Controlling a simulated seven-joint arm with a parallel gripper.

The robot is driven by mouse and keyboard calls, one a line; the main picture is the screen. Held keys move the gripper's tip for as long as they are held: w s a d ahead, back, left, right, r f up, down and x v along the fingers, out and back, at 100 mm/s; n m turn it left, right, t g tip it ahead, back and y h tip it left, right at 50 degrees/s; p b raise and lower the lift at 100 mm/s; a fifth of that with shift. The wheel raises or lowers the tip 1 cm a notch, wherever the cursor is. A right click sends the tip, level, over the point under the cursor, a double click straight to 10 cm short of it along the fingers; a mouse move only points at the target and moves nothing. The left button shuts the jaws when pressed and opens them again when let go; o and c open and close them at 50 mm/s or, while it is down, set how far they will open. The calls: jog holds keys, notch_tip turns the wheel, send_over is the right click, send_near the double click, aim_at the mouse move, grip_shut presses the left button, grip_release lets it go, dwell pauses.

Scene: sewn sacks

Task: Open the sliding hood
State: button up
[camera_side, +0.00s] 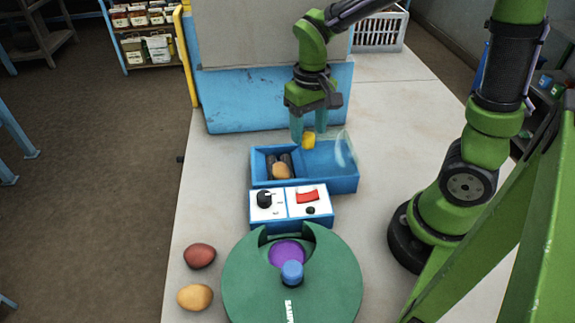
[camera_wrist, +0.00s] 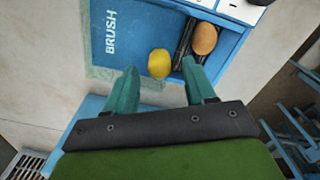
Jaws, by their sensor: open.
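A blue box (camera_side: 348,186) on the bench has a clear, see-through hood (camera_side: 340,152) over its right part in the side view. A yellow knob (camera_side: 309,140), which looks to belong to the hood, stands at its left edge; it also shows in the wrist view (camera_wrist: 160,63). The box's left part is uncovered and holds dark rollers (camera_wrist: 185,42) with a tan potato (camera_side: 281,171) on them. My gripper (camera_side: 308,141) points down at the knob, fingers open. In the wrist view the knob lies ahead of and between the fingertips, with gaps on both sides.
A control panel (camera_side: 289,202) with a black dial and red switch stands in front of the box. A green round lid (camera_side: 320,285) with a blue knob is nearer. Two potatoes (camera_side: 199,256) lie at left. A blue-based panel (camera_side: 270,100) stands behind. A white crate (camera_side: 378,32) is at the back.

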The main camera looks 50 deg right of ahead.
notch_tip(320, 180, up, 16)
dwell(0.3)
jog(key=shift+f, duration=0.1)
jog(key=s+a+f+t+y, duration=0.2)
jog(key=s+f+t, duration=0.2)
jog(key=s+t, duration=0.3)
jog(key=shift+s+a, duration=0.15)
jog(key=shift+a, duration=0.25)
